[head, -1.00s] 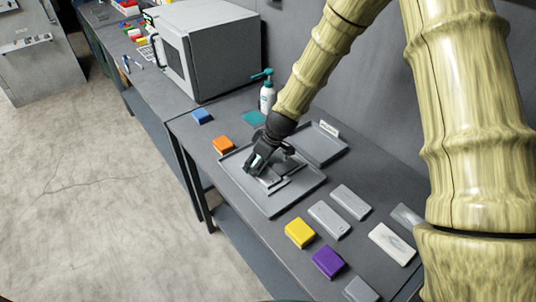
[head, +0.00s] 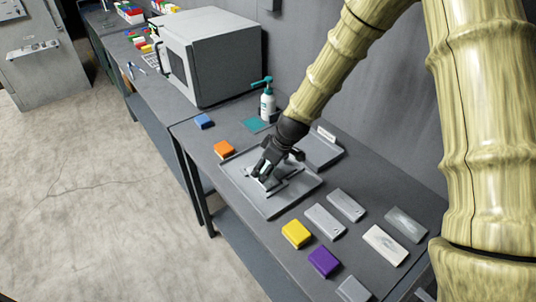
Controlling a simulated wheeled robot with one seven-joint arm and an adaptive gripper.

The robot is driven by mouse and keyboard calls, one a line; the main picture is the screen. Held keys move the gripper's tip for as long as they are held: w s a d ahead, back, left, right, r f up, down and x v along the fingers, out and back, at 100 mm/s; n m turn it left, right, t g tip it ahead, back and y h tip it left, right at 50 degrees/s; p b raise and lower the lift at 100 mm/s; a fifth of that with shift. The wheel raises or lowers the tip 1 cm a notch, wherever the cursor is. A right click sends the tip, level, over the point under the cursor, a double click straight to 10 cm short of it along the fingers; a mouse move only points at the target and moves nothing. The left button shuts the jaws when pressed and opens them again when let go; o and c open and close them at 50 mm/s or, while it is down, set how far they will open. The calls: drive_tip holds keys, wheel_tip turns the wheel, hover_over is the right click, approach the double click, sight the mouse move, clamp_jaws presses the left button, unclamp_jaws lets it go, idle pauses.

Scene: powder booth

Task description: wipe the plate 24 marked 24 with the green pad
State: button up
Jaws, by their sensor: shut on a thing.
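My gripper (head: 265,171) reaches down into a grey tray (head: 274,212) on the bench. It is shut on a small pad (head: 266,179), of which only a pale greenish sliver shows between the fingers. A flat grey plate (head: 295,186) lies in the tray under and beside the fingers; the gripper and pad partly cover it. I cannot read a number on it. Whether the pad touches the plate cannot be told. Several other grey plates lie in front of the tray, including one with a pale smear (head: 385,245) and one with a whitish mark (head: 406,225).
A grey oven-like box (head: 215,60) stands farther back.

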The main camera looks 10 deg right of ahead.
drive_tip(key=shift+r+p, duration=1.2)
drive_tip(key=shift+r, duration=1.15)
